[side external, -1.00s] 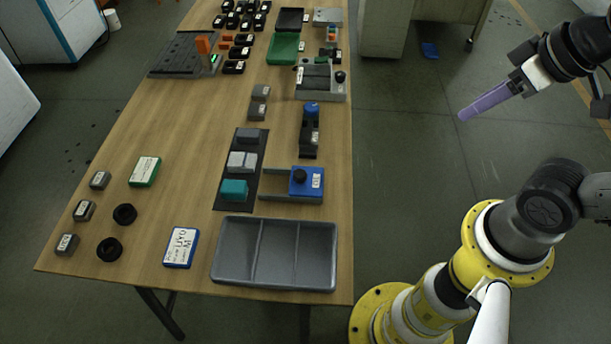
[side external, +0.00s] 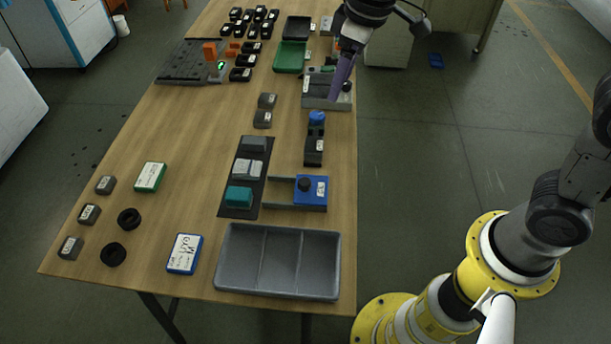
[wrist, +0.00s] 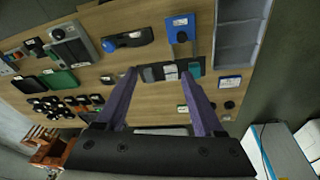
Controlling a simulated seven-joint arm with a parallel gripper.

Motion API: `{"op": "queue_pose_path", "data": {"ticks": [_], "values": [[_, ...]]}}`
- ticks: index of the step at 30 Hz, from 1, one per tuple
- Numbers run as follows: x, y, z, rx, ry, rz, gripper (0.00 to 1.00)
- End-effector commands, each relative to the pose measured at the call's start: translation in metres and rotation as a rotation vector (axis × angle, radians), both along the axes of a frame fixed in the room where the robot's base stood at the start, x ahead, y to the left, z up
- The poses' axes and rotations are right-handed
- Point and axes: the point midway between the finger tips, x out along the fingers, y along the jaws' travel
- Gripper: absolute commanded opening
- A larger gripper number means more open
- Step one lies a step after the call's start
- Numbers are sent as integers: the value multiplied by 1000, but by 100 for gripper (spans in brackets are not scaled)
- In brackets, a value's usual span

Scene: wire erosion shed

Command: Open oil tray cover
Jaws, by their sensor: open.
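My gripper (side external: 335,97) is open and empty, with purple fingers pointing down. In the side view it overlaps the grey tray with a black knob (side external: 316,101) and hides part of it. In the wrist view my gripper (wrist: 160,73) is well above the table, with that grey tray (wrist: 75,50) off to the left. A blue cover with a black knob (side external: 316,187) sits on the right part of a grey holder (side external: 284,206). It also shows in the wrist view (wrist: 184,22). Labels are too small to read, so I cannot tell which cover is the oil tray's.
A black part with a blue knob (side external: 315,150) stands between the two knobbed units. A black mat (side external: 238,207) holds several blocks. A three-compartment grey tray (side external: 280,292) is empty at the near edge. Green and black trays (side external: 290,57) and several black boxes fill the far end.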

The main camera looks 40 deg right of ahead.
Motion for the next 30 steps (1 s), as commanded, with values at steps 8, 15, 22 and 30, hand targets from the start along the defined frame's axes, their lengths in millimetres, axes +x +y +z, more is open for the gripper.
{"op": "queue_pose_path", "data": {"ticks": [8, 15, 22, 30], "values": [[27, 54, -85, -52, 164, 109, 70], [20, 67, -114, -72, 217, 142, 70], [19, 66, -146, -73, 219, 141, 70], [19, 65, -199, -74, 218, 140, 70]]}}
